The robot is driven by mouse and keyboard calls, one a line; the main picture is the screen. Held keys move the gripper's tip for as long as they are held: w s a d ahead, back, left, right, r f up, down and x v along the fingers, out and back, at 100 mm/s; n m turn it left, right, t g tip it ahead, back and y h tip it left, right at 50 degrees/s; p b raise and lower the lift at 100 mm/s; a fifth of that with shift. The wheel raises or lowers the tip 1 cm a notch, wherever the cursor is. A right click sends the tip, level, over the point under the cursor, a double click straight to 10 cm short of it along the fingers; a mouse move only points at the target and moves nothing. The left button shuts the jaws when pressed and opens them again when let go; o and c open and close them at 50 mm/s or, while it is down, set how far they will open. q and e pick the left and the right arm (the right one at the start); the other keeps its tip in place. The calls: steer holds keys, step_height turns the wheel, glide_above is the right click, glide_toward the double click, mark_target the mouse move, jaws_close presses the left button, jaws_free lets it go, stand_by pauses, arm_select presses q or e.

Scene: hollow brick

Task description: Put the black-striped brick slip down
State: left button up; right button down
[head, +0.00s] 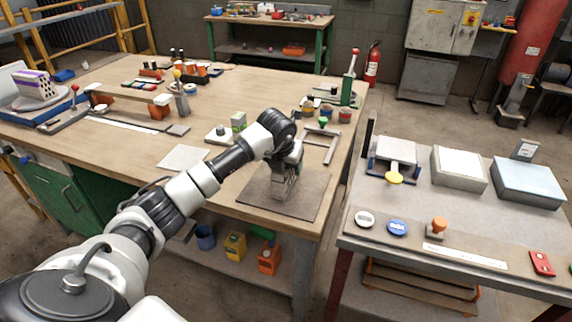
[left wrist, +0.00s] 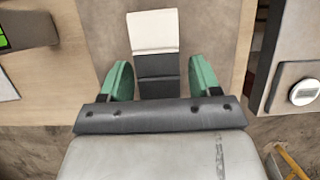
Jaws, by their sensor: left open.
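The brick slip with a black part (left wrist: 153,40) shows in the left wrist view as a flat strip, white at the far end and black nearer me. It appears to lie on a grey-brown mat (head: 302,207) on the wooden bench; the mat also shows in the left wrist view (left wrist: 208,35). My left gripper (head: 285,188) is low over the mat. In the left wrist view its green fingers (left wrist: 162,80) are open, one on each side of the black part, with gaps visible. In the head view the gripper mostly hides the slip. My right gripper is not in view.
A white brick with a purple stripe (head: 38,85) stands at the bench's far left. A metal frame (head: 321,145) and a pale sheet (head: 183,158) lie near the mat. A grey table (head: 425,206) with boxes and stamps stands to the right, beyond a gap.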

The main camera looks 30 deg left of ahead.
arm_select(q)
steer(key=shift+r, duration=0.1)
steer(key=v, duration=1.2)
steer(key=shift+s, duration=0.1)
